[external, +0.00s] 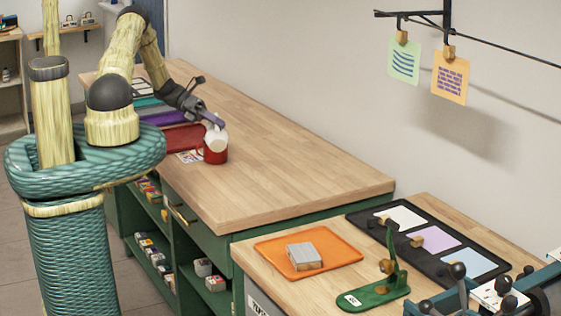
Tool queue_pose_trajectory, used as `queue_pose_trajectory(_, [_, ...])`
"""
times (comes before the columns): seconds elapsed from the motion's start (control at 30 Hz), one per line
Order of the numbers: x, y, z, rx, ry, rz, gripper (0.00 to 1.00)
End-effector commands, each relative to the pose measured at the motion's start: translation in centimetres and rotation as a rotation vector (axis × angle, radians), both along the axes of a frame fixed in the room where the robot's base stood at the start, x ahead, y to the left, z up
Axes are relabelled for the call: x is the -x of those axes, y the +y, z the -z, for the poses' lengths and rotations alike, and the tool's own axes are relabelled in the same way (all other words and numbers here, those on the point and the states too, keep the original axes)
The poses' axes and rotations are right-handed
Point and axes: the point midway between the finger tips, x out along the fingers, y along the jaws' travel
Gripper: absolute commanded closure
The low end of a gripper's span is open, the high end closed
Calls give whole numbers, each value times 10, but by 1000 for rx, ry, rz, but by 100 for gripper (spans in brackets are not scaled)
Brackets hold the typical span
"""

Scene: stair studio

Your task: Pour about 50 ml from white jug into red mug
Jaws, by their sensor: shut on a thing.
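The red mug (216,155) stands on the wooden worktop, near its front edge. The white jug (215,136) is directly above and behind the mug's rim in this view, and it looks tilted. My gripper (212,121) is shut on the jug from above and behind. The lower part of the jug is hidden by the mug or overlaps it. I cannot tell whether the two touch, and no stream of liquid or level inside the mug can be made out.
A red tray (184,136) and a printed card (188,157) lie left of the mug. The worktop (290,170) to the right is clear. A lower bench holds an orange tray (335,250) with a grey block, a green stand (375,294) and a black panel (440,262).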

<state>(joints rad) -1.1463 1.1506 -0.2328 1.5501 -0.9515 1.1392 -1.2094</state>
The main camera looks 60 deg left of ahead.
Motion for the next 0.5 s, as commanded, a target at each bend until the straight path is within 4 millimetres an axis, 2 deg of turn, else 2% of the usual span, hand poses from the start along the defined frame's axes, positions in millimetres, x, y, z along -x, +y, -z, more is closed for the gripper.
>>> queue_pose_trajectory(0.5, [-3, 7, -3, 35, 11, -1, 100])
